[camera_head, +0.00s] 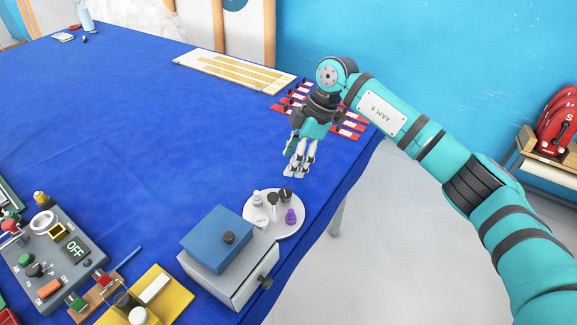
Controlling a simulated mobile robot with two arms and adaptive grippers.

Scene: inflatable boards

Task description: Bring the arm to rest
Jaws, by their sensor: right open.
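My right arm (440,150), teal with black bands, comes in from the right and reaches over the table's right edge. My right gripper (296,172) hangs fingers down above the blue-covered table (150,120), and its fingers are open with nothing seen between them. It is behind a round white tray and in front of several red cards. Whether the fingertips touch the cloth I cannot tell. My left gripper is not in view.
The round tray (287,225) holds several small knobs. A grey box with a blue lid (218,240) stands beside it. A control panel (50,255) is at left front. Red cards (349,126) lie partly behind my gripper. A cream board (235,72) lies farther back. The table's left middle is clear.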

